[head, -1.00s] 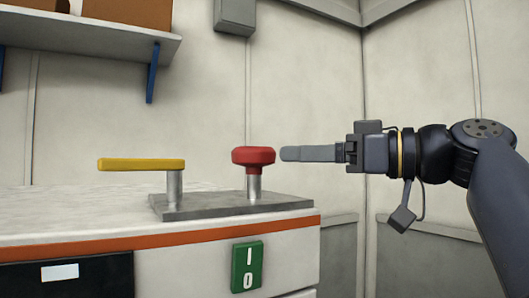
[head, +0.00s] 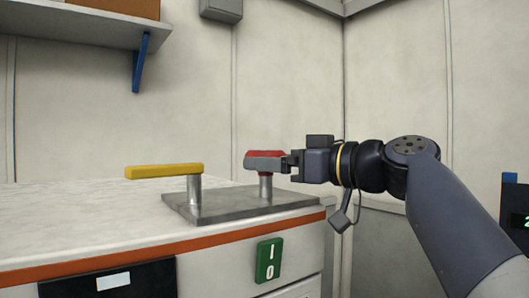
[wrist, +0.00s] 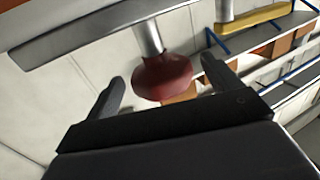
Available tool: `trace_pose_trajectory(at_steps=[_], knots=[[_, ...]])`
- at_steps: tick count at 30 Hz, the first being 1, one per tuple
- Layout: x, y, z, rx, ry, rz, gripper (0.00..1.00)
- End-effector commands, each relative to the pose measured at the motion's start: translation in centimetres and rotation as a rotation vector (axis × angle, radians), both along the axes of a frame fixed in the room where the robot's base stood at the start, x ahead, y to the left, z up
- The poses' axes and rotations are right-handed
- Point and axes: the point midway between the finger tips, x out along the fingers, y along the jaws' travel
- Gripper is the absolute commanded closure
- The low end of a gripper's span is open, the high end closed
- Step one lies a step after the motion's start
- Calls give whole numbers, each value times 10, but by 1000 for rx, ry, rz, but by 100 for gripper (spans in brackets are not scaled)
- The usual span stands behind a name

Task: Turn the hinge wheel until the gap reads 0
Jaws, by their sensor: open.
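The red wheel (head: 268,153) sits on a short metal post on a grey plate (head: 235,206). I take it for the hinge wheel. My gripper (head: 250,162) reaches in from the right, and its near finger covers part of the wheel in the head view. In the wrist view, turned upside down, the red wheel (wrist: 162,77) lies between the two open fingers (wrist: 163,74). A gap shows on each side, so neither finger appears to touch it. A dark display (head: 516,216) is cut off at the right edge; only part of a green digit shows, so its reading is unclear.
A yellow lever (head: 165,171) on its own post stands left of the wheel on the same plate. The plate lies on a white counter (head: 90,214) with an orange edge. A green I/O switch (head: 268,260) is on the front. A shelf (head: 90,48) hangs at upper left.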

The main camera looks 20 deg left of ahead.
Motion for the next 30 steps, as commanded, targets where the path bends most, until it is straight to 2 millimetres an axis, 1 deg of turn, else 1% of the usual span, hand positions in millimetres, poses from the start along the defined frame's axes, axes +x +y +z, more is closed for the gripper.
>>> trace_pose_trajectory(at_steps=[1, 6, 10, 17, 30], knots=[[2, 8, 2, 0, 2, 5, 14], [8, 23, 1, 1, 2, 2, 14], [10, 26, 0, -1, 1, 0, 14], [10, 27, -1, 0, 1, 0, 14], [10, 26, 0, 0, 1, 0, 50]])
